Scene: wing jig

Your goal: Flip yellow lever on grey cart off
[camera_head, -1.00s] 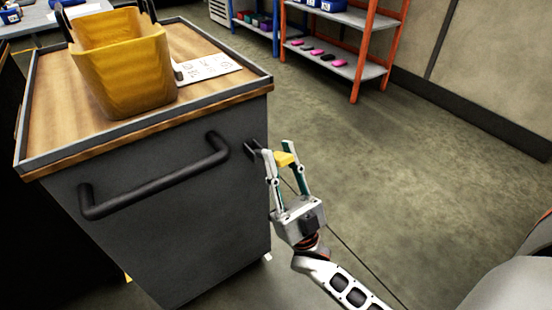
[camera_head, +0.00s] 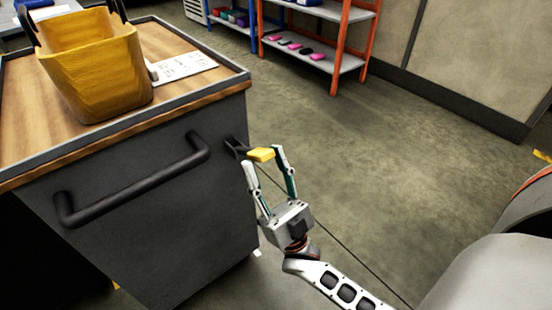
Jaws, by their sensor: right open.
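The grey cart (camera_head: 150,245) stands at the left with a wooden top and a black bar handle. The yellow lever (camera_head: 261,155) sticks out from a black mount at the cart's right front corner. My right gripper (camera_head: 263,160) is open at the lever, one finger on its left and one on its right. The yellow lever end shows between and just beyond the fingertips. I cannot tell whether either finger touches it. My left gripper is not in view.
A yellow bin (camera_head: 95,65) and a white printed sheet (camera_head: 183,66) lie on the cart top. An orange shelf rack (camera_head: 338,50) with small pink and black items stands at the back. The floor (camera_head: 400,160) right of the cart is clear.

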